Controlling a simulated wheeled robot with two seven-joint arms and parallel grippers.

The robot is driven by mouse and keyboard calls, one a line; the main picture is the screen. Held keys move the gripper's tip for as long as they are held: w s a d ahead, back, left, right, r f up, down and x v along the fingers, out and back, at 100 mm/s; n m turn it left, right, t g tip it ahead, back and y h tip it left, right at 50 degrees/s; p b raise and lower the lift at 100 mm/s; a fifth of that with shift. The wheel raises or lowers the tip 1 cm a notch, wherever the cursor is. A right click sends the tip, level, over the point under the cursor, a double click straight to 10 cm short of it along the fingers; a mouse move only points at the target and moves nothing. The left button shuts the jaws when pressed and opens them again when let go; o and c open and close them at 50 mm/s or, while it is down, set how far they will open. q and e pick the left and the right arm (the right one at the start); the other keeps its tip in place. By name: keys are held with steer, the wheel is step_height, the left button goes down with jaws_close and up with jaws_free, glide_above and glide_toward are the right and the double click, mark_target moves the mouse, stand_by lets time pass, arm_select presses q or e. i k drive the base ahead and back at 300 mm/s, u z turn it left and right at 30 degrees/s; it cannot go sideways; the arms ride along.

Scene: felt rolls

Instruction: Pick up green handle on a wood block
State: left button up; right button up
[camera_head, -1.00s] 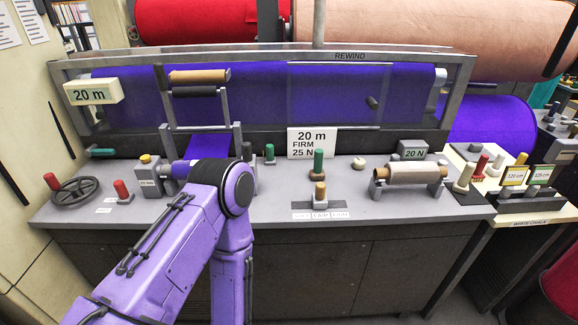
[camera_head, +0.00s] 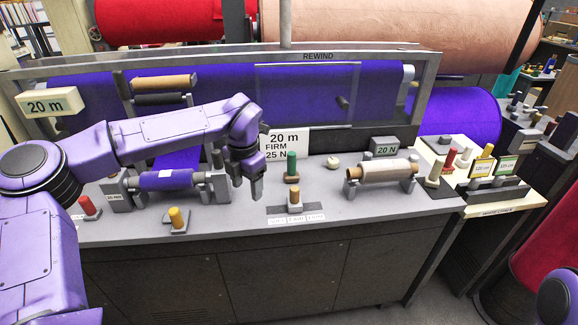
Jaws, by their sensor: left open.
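An upright green handle (camera_head: 292,163) stands on a small brown block (camera_head: 292,179) on the grey counter, just below the "20 m FIRM 25 N" sign. My left gripper (camera_head: 247,189) points down over the counter, a short way left of the green handle. Its two fingers are apart with nothing seen between them, and it looks clear of the handle. My left arm comes in from the left and hides part of the counter's back. My right gripper is not in view.
A short yellow-brown handle (camera_head: 295,196) stands in front of the green one. A pale roll (camera_head: 384,171) on a stand is to the right. A purple roll (camera_head: 166,180) and a yellow peg (camera_head: 177,217) are to the left. The sign (camera_head: 286,143) stands behind.

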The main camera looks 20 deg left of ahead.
mark_target(291, 176)
steer(key=i, duration=0.85)
steer(key=z, duration=0.05)
